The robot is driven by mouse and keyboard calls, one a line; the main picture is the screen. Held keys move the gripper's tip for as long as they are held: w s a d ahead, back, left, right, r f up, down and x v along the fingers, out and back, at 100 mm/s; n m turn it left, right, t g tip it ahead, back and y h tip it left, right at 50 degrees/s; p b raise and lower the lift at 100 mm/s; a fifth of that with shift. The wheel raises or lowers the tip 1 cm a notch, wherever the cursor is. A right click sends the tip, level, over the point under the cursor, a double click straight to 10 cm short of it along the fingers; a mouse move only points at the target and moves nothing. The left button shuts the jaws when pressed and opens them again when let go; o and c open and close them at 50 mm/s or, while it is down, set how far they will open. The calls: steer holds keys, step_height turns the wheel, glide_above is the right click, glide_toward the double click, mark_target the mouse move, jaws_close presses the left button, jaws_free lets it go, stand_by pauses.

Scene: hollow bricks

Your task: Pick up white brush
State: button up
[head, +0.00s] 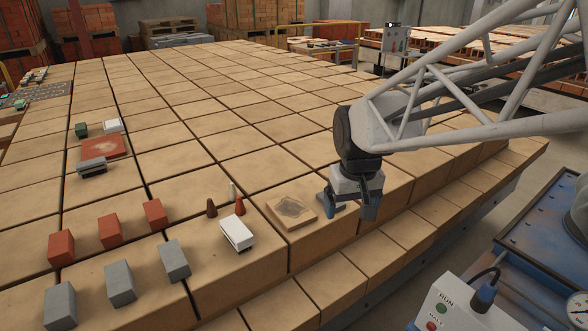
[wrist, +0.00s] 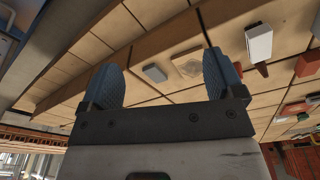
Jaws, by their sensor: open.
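A white block-shaped brush (head: 237,233) with a darker lower side lies on the tan block surface, near its front edge in the head view. A white block that looks like the same brush shows at the upper right of the wrist view (wrist: 259,42). My gripper (head: 348,206) is open and empty, raised over the front edge to the right of the brush and apart from it. Both fingers show in the wrist view (wrist: 162,65), spread, with nothing held between them. A second, smaller white item (head: 112,126) sits far left; its kind is unclear.
A stained square board (head: 291,209) lies between the brush and my gripper. Small cones (head: 211,208) stand close behind the brush. Red bricks (head: 110,231) and grey bricks (head: 120,283) stand to the left. A grey brush-like item (head: 92,166) lies farther back. The surface behind is mostly clear.

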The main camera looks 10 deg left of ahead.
steer(key=w+a+f+n, duration=0.1)
steer(key=w+a+f, duration=0.2)
steer(key=a, duration=0.5)
steer(key=w+a+f+n, duration=0.2)
steer(key=w+a+f, duration=0.15)
steer(key=a, duration=0.45)
steer(key=n+g, duration=0.1)
steer(key=n, duration=0.1)
glide_above(236, 228)
step_height(236, 228, down, 7)
steer(key=shift+w+a+f, duration=0.1)
steer(key=shift+w+a, duration=0.05)
steer(key=shift+f, duration=1.3)
steer(key=shift+f, duration=2.6)
